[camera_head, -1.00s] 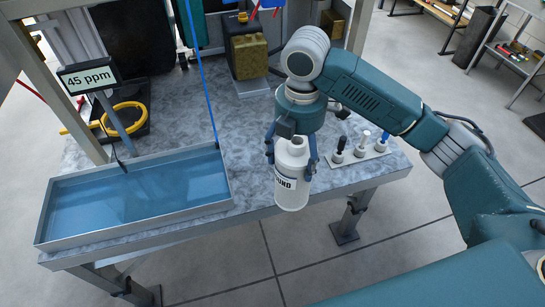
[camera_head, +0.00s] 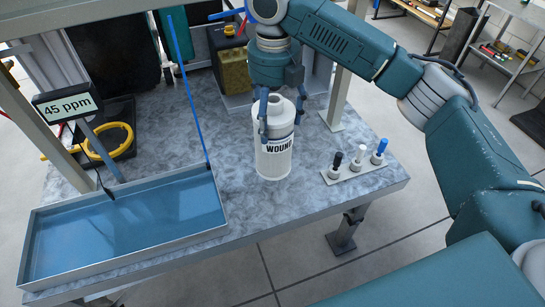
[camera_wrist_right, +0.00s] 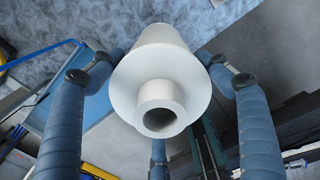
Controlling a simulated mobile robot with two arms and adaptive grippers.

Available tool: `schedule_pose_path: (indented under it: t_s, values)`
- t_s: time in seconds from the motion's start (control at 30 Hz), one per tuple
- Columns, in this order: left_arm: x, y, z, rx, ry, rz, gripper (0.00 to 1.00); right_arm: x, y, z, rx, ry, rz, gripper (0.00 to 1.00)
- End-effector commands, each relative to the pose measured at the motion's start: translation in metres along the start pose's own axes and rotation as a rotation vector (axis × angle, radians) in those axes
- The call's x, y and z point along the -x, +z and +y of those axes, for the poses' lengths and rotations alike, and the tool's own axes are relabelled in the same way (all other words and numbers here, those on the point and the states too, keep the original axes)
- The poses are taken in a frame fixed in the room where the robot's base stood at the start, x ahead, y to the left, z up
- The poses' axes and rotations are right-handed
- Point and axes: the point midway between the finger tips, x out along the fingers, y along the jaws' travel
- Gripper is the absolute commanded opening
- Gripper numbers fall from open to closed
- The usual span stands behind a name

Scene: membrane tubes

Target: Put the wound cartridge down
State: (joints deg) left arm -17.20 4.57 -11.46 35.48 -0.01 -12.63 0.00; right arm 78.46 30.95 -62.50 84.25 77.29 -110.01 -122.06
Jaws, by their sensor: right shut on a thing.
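The wound cartridge (camera_head: 273,158) is a white cylinder with a short neck and a dark "WOUND" label, upright over the grey mottled bench (camera_head: 235,200) in the head view. My right gripper (camera_head: 281,118) is above it with blue fingers shut around its upper part. I cannot tell whether the cartridge base touches the bench top. In the right wrist view the cartridge (camera_wrist_right: 160,85) shows neck-on between the fingers. My left gripper is not in view.
A water-filled tray (camera_head: 125,250) lies at the left, beside a "45 ppm" display (camera_head: 68,105). A small rack (camera_head: 355,174) with capped pieces stands to the right of the cartridge. A yellow-brown block (camera_head: 234,70) stands behind. Bare bench lies around the cartridge.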

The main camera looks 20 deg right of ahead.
Motion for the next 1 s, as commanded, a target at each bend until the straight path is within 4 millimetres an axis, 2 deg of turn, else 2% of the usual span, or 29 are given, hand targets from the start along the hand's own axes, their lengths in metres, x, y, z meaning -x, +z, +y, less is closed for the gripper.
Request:
schedule_pose_path:
  t_s: [0.1,0.3,0.47,0.73,1.0]
  values:
    - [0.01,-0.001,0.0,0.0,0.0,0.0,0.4,-0.031,-0.001,-0.001,0.0,-0.002,0.004,0.21]
    - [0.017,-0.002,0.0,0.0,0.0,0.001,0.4,-0.072,-0.001,0.0,0.0,0.0,0.001,0.21]
    - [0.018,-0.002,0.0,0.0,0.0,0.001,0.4,-0.086,0.0,0.0,-0.001,0.001,-0.002,0.21]
    - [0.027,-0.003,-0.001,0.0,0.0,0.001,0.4,-0.123,0.0,0.0,-0.001,0.0,0.0,0.21]
    - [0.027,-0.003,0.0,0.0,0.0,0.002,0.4,-0.129,0.0,0.0,0.0,0.001,-0.002,0.21]
